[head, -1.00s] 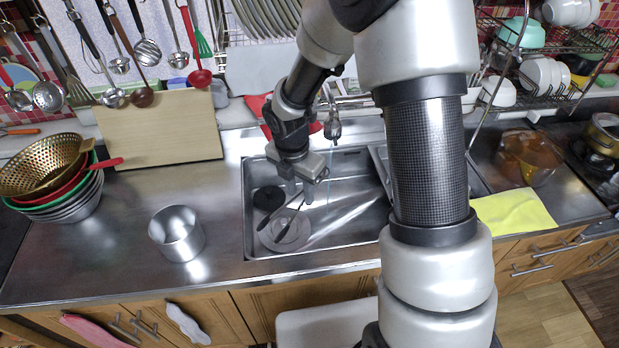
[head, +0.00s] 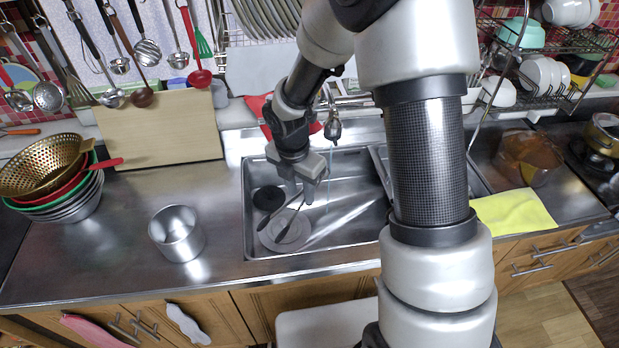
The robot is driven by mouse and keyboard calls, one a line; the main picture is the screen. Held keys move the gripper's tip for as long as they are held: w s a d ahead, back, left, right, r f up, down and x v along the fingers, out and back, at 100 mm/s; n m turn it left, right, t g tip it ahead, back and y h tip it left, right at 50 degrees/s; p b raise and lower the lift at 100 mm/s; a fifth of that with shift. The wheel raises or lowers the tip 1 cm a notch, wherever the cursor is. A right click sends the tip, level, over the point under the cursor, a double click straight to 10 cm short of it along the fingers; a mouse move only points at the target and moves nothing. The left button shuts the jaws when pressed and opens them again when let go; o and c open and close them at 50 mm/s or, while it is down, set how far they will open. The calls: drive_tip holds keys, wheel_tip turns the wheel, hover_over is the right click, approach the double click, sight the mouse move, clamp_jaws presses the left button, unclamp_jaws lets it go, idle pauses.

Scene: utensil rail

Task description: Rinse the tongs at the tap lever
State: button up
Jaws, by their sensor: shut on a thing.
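My gripper (head: 306,196) is over the sink, pointing down. It is shut on the dark tongs (head: 292,223), whose two arms spread down and to the left. The tongs' lower ends overlap the round drain in the picture; I cannot tell if they touch it. The tap spout (head: 332,128) is behind and right of my gripper, with a thin pale water stream (head: 329,172) falling from it. The stream passes just right of my gripper and appears apart from the tongs. The tap lever cannot be made out clearly near my arm.
The steel sink (head: 352,215) has a round drain (head: 292,240) and a dark round piece (head: 268,198). A steel pot (head: 177,234) and stacked bowls (head: 75,205) stand left, by a cutting board (head: 150,130). Utensils hang above. A yellow cloth (head: 515,212) lies right.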

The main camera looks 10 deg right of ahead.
drive_tip(key=s+a+r+p, duration=0.2)
drive_tip(key=s+a+r, duration=0.1)
drive_tip(key=s+r, duration=0.1)
idle(0.5)
idle(0.7)
